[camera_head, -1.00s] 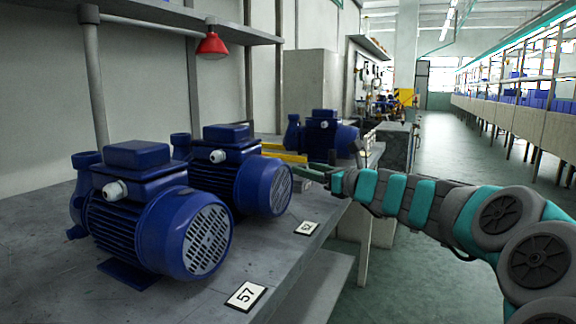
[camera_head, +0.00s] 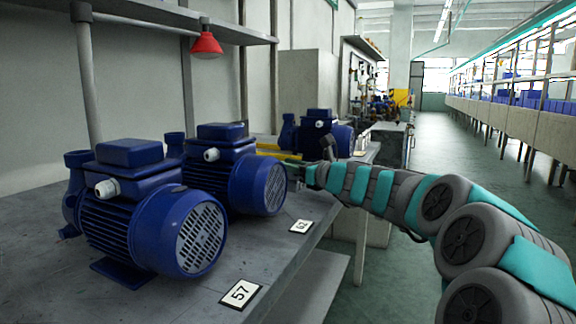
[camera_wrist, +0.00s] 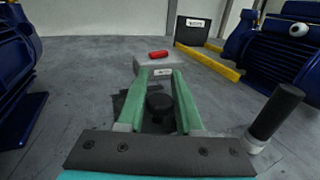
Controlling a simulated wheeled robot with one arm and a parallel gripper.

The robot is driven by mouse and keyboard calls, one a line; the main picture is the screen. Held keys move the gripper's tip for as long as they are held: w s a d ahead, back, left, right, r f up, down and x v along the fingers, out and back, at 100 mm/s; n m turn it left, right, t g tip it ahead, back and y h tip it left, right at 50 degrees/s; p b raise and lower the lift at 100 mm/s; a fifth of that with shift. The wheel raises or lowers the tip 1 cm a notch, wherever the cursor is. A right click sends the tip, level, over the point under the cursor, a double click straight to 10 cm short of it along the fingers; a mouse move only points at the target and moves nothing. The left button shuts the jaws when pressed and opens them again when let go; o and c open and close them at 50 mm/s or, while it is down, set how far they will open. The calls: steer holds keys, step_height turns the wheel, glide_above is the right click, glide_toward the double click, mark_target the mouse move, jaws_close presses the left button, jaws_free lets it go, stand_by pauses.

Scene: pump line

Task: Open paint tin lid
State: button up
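I cannot make out a paint tin or its lid in either view. My gripper (camera_wrist: 161,82) reaches forward low over the grey workbench (camera_wrist: 85,65), with its two green fingers apart. A light grey box (camera_wrist: 146,64) with a small label and a red piece (camera_wrist: 159,54) on top stands just beyond the fingertips; contact is unclear. A black round knob (camera_wrist: 158,103) shows between the fingers, with nothing visibly clamped. In the head view my gripper (camera_head: 291,161) is small and partly hidden behind the middle blue pump.
Blue pumps (camera_head: 150,215), (camera_head: 236,172), (camera_head: 322,136) line the workbench. A black cylinder (camera_wrist: 275,112) stands at right in the wrist view. The aisle floor (camera_head: 440,150) is clear.

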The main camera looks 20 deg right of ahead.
jaws_close()
stand_by(1.0)
